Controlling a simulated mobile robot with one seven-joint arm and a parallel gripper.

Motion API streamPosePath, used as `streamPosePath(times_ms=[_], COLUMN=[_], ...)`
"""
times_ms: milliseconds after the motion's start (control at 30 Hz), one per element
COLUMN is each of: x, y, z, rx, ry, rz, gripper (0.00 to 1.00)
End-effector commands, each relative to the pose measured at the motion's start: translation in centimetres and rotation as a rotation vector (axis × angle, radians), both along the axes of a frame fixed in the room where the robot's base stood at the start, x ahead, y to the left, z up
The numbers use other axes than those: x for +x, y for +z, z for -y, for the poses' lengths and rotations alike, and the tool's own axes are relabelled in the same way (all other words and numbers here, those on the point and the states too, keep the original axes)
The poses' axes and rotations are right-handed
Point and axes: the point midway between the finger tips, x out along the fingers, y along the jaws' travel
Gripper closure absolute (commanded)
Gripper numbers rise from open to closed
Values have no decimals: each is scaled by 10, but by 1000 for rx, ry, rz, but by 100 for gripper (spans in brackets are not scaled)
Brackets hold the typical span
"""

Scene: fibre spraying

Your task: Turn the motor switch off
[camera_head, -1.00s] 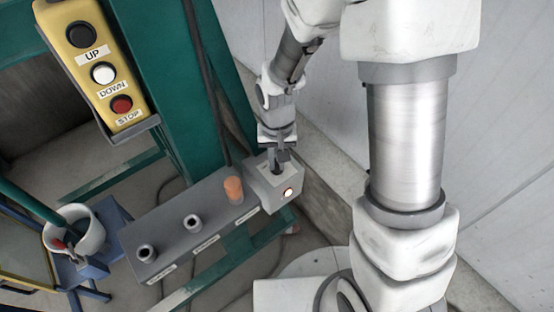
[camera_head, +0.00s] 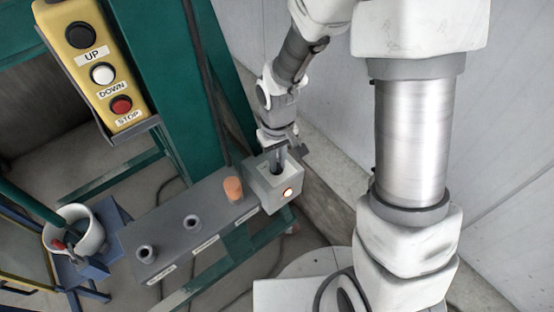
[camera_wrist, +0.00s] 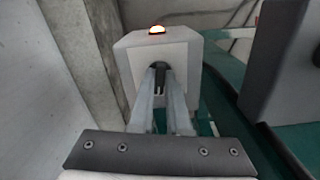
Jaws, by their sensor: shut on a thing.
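The motor switch is a light grey box (camera_head: 266,193) at the right end of the grey shelf, with a lit red-white lamp (camera_head: 288,192) on its front. In the wrist view the switch box (camera_wrist: 190,50) is straight ahead with its lamp (camera_wrist: 157,29) glowing on top. A dark knob (camera_wrist: 158,68) shows on the box's face between the fingers. My gripper (camera_wrist: 160,85) has its two fingers at this knob, shut on it; the fingers partly cover it. In the head view my gripper (camera_head: 277,160) comes down onto the box from above.
The grey shelf (camera_head: 165,222) carries two grey sockets and an orange cylinder (camera_head: 233,189) close to the switch box. A yellow UP/DOWN/STOP panel (camera_head: 95,65) hangs at upper left. A white bucket (camera_head: 76,232) stands at lower left. A pale wall is behind my arm.

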Motion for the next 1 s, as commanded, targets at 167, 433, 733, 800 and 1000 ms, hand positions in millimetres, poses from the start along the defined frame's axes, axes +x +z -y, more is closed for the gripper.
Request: streamPosePath(times_ms=[167,433,733,800,1000], x=[1,2,2,3,3], y=[1,2,2,2,1], z=[1,2,2,2,2], rx=[1,1,1,1,1], ry=[167,419,653,694,775], rz=[0,2,1,2,2], gripper=[100,100,100,100,100])
